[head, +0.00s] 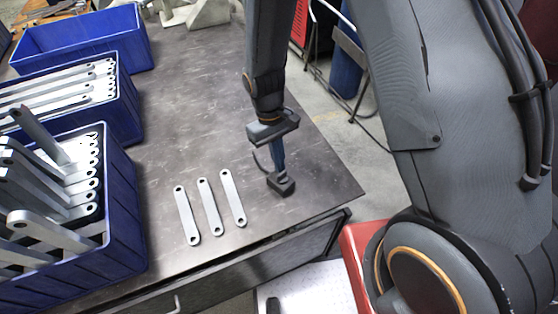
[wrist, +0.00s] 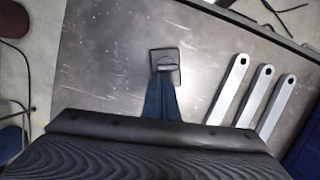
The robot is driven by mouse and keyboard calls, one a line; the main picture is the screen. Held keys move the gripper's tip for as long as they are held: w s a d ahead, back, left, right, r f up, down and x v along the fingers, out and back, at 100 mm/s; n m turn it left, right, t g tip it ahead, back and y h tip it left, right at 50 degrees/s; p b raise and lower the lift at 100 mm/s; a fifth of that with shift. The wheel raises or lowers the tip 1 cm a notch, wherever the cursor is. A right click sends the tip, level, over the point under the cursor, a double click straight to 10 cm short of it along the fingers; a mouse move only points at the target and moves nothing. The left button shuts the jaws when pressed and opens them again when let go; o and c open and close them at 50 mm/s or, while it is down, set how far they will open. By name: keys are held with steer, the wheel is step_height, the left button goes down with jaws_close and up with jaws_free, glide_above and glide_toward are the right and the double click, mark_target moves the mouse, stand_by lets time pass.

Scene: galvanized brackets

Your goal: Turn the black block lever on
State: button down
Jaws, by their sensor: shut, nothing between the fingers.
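The black block (head: 284,186) sits on the dark table near its right corner. In the wrist view the block (wrist: 176,54) is a small dark square with a lighter rounded part on top, partly covered by my fingers. I cannot make out the lever's position. My gripper (head: 278,172) points down at the block, with its blue fingers shut together and nothing between them. In the wrist view the fingertips (wrist: 164,72) overlap the block's near side. I cannot tell whether they touch it.
Three flat metal brackets (head: 209,206) lie left of the block. Blue crates (head: 122,215) stand along the table's left side, two holding brackets and the far one (head: 85,42) seemingly empty. The table's front and right edges are close to the block. A thin dark curved line shows beside my fingers.

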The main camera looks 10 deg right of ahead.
mark_target(288, 178)
steer(key=shift+d+m, duration=0.1)
steer(key=shift+m, duration=0.2)
steer(key=shift+s+d+m+y+p, duration=0.1)
steer(key=shift+d+m+y+p, duration=0.25)
steer(key=shift+m, duration=0.8)
steer(key=shift+d+m+y+p, duration=0.2)
steer(key=shift+m+y+p, duration=0.1)
steer(key=shift+m, duration=0.85)
steer(key=shift+s+d+m+y+p, duration=0.1)
steer(key=shift+d+m+y+p, duration=0.1)
steer(key=shift+m, duration=0.8)
steer(key=shift+s+d+m+y+p, duration=0.15)
steer(key=shift+d+m+y, duration=0.1)
steer(key=shift+m, duration=0.75)
steer(key=shift+s+d+m+y+p, duration=0.1)
steer(key=shift+d+m+y, duration=0.1)
steer(key=shift+m, duration=0.8)
steer(key=shift+s+d+m+t, duration=0.1)
steer(key=shift+s+m+t, duration=0.05)
steer(key=shift+m, duration=0.45)
steer(key=shift+s+d+m+t, duration=0.1)
steer(key=shift+m+t, duration=0.05)
steer(key=shift+m, duration=0.45)
steer(key=shift+s+m+y, duration=0.1)
steer(key=shift+m+y, duration=0.2)
steer(key=shift+s, duration=0.15)
